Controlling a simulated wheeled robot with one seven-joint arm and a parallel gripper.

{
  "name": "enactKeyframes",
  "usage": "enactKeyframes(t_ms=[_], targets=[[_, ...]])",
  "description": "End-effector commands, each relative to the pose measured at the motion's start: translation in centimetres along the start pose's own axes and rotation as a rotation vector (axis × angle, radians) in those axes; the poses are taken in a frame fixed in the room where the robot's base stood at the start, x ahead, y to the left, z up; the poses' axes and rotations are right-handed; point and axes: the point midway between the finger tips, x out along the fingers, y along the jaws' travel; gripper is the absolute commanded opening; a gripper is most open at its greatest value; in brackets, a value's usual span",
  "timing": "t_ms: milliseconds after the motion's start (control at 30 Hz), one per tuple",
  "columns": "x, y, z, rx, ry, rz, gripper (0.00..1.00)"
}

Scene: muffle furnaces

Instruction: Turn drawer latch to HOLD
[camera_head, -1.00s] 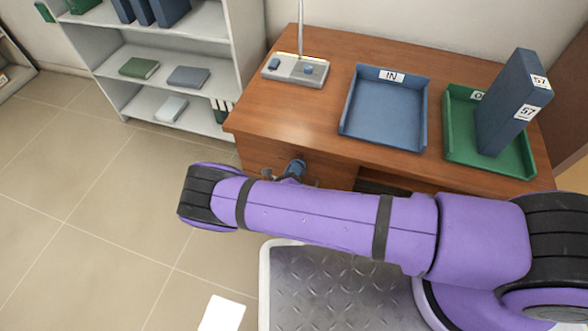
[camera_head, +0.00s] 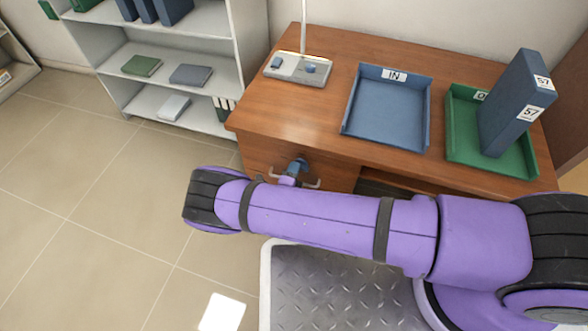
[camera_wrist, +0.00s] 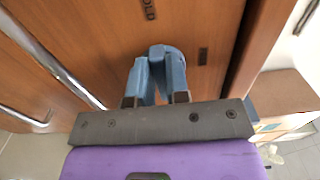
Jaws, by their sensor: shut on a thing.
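The drawer latch (camera_wrist: 176,62) is a blue, rounded piece on the brown wooden drawer front in the wrist view. My gripper (camera_wrist: 156,72) is shut on it, and the fingers and the latch overlap, so the latch's exact angle is hard to read. A small dark label (camera_wrist: 150,9), partly cut off by the top edge, seems to end in "OLD". A second dark label (camera_wrist: 203,56) lies just right of the latch, too small to read. In the head view the blue piece at the drawer front (camera_head: 297,166) shows above my forearm, which hides most of the gripper.
A metal drawer handle (camera_wrist: 50,60) runs diagonally left of the gripper. The desk (camera_head: 290,110) carries a blue IN tray (camera_head: 350,133), a green tray (camera_head: 520,170) with a blue binder (camera_head: 512,105), and a grey device (camera_head: 298,70).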

Motion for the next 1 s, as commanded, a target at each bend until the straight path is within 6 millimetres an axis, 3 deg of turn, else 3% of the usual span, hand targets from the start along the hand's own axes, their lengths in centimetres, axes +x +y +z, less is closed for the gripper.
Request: enactKeyframes(t_ms=[567,600,667,1000], targets=[[-0.06,0.11,0.04,-0.029,-0.001,0.002,0.00],[-0.06,0.11,0.04,-0.029,-0.001,0.002,0.25],[-0.06,0.10,0.03,-0.029,-0.001,0.002,0.39],[-0.23,0.06,0.03,-0.028,-0.001,0.001,0.41]])
